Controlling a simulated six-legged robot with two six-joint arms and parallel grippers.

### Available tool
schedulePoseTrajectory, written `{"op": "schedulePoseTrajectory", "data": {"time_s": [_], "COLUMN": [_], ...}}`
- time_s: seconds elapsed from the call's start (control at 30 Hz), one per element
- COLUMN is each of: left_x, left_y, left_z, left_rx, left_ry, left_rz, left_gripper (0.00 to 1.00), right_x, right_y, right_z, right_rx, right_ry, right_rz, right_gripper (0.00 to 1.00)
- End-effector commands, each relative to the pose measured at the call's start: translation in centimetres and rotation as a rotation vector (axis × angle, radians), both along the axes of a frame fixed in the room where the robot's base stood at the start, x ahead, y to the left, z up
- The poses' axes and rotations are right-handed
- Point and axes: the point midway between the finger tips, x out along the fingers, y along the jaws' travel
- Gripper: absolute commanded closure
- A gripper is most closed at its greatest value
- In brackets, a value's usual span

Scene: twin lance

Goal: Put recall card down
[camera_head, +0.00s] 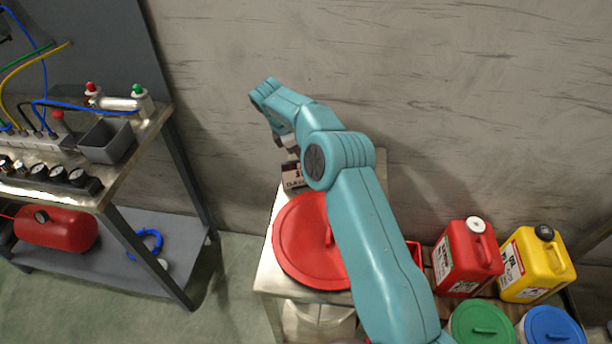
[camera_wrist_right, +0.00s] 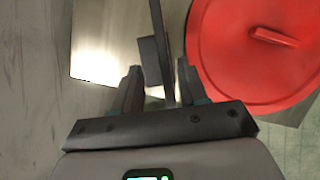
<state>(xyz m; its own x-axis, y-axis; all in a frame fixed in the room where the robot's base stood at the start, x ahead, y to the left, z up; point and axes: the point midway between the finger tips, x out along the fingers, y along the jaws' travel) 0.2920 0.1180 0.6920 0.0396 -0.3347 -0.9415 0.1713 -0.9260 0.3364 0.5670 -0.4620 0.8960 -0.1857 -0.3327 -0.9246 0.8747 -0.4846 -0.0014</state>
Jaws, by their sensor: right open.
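The recall card (camera_head: 293,176), a small dark and white printed sign, stands on the metal table top beside the red round lid, partly hidden by my arm in the head view. In the right wrist view the card (camera_wrist_right: 161,45) shows nearly edge-on as a thin dark strip with a small block beside it. My right gripper (camera_head: 288,143) is just above the card. Its fingers (camera_wrist_right: 158,80) are open, one on each side of the strip, with gaps visible. Whether the card touches the table is not clear. My left gripper is not in view.
The red lid (camera_head: 300,243) covers much of the small metal table (camera_head: 264,275). Red (camera_head: 466,262) and yellow (camera_head: 536,268) jugs stand at right, with green and blue lids in front. A bench (camera_head: 150,130) with hoses and gauges is at left. The wall is close behind.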

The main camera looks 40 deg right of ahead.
Motion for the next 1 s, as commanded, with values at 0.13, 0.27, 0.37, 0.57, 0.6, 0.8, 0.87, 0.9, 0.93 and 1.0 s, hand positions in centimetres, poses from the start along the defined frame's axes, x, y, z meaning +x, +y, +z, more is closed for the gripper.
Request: {"op": "schedulePoseTrajectory", "data": {"time_s": [0.13, 0.27, 0.37, 0.57, 0.6, 0.8, 0.87, 0.9, 0.93, 1.0], "left_x": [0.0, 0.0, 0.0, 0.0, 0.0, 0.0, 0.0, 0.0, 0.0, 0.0], "left_y": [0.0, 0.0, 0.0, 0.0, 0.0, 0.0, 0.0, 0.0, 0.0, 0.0], "left_z": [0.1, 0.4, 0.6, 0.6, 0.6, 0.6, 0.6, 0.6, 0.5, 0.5], "left_rx": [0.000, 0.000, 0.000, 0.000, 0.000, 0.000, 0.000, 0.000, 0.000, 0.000], "left_ry": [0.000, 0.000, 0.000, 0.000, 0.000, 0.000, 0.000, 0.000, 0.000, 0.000], "left_rz": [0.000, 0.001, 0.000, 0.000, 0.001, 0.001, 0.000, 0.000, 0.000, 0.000], "left_gripper": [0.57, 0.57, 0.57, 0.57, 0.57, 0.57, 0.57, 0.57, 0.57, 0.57], "right_x": [-0.2, -0.7, -0.9, -0.9, -0.9, -0.9, -0.8, -0.9, -0.9, -0.9], "right_y": [-0.3, -0.8, -1.3, -1.6, -1.6, -1.6, -1.6, -1.5, -1.5, -1.5], "right_z": [-1.0, -3.0, -4.3, -5.3, -5.2, -5.3, -5.3, -5.3, -5.4, -5.5], "right_rx": [0.000, 0.002, 0.001, 0.000, 0.000, 0.000, 0.001, 0.000, 0.000, 0.000], "right_ry": [0.002, 0.006, 0.004, 0.002, 0.002, 0.002, 0.002, 0.002, 0.002, 0.002], "right_rz": [0.000, 0.001, 0.001, 0.001, 0.001, 0.002, 0.002, 0.002, 0.002, 0.002], "right_gripper": [0.57, 0.57, 0.57, 0.57, 0.57, 0.57, 0.57, 0.57, 0.57, 0.57]}}
